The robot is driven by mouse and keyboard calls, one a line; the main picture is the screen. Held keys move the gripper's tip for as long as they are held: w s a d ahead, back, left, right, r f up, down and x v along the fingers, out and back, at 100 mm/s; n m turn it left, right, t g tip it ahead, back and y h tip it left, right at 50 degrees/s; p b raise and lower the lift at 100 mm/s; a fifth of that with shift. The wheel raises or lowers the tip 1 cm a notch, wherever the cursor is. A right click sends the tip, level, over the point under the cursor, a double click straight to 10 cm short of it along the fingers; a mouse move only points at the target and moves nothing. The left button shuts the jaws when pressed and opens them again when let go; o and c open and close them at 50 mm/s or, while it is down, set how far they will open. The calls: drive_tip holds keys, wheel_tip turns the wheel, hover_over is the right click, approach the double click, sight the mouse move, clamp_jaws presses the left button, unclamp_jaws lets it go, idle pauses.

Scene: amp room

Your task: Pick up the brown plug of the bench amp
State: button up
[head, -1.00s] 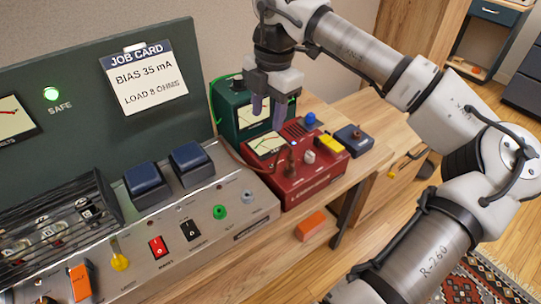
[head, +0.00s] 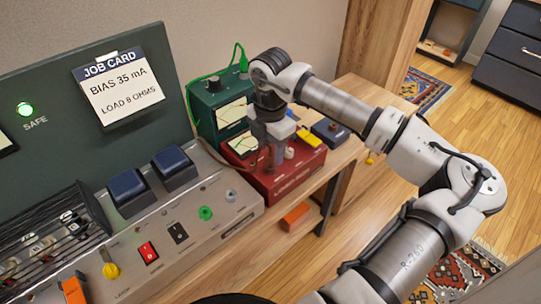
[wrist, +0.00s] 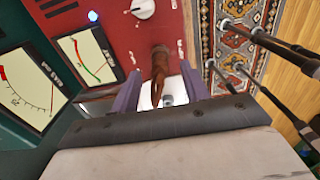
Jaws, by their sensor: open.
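The brown plug (wrist: 160,65) stands on the top of the red unit (wrist: 115,35) in the wrist view. It sits between my gripper's two purple fingers, with a gap visible on each side. My gripper (head: 275,157) is open and low over the red unit (head: 293,177) in the head view, where its fingers mostly hide the plug. A brown cable (head: 232,166) runs from the grey console (head: 215,185) side toward the red unit.
A green meter box (head: 208,108) stands behind the red unit. The white knob (wrist: 143,8) is near the plug. An orange block (head: 295,216) lies below, in front.

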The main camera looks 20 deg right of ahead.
drive_tip(key=shift+f, duration=1.15)
clamp_jaws()
drive_tip(key=shift+r, duration=0.1)
